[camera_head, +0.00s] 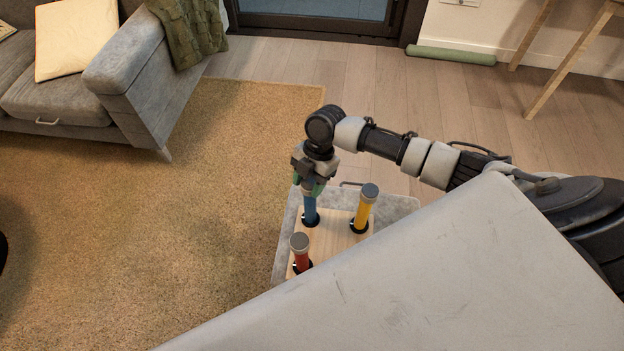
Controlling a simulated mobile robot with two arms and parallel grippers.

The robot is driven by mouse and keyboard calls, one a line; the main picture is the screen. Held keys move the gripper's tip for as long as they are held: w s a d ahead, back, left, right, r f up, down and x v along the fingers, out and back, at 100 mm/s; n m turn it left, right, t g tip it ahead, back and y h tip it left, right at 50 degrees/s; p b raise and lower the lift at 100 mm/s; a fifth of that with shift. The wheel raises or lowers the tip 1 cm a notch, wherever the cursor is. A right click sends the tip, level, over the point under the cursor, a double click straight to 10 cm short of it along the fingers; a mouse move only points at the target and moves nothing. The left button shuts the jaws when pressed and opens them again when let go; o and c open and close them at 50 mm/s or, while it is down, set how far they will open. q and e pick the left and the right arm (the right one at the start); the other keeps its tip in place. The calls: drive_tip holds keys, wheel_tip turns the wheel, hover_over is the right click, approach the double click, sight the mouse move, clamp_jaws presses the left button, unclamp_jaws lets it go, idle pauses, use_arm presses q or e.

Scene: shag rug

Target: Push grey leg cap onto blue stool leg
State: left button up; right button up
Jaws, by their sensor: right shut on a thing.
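The stool (334,232) lies upside down, its pale wooden seat below and its legs pointing up. The blue leg (310,208) stands at the back left. The yellow leg (363,211) at the right and the red leg (302,262) at the front each wear a grey cap. My right gripper (312,186) is directly over the top of the blue leg, pointing down. Its fingers, with green on them, are shut on the grey leg cap, which they mostly hide. I cannot tell whether the cap touches the leg. My left gripper is out of view.
The stool rests on a light grey surface (400,205) with a handle at its back edge. A tan shag rug (130,240) spreads to the left. A grey sofa (140,75) stands at the back left.

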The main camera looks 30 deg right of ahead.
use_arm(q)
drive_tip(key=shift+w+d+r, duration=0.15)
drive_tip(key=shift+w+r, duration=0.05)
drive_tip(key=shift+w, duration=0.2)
use_arm(e)
drive_tip(key=shift+f, duration=0.15)
drive_tip(key=o, duration=1)
drive_tip(key=shift+c, duration=0.2)
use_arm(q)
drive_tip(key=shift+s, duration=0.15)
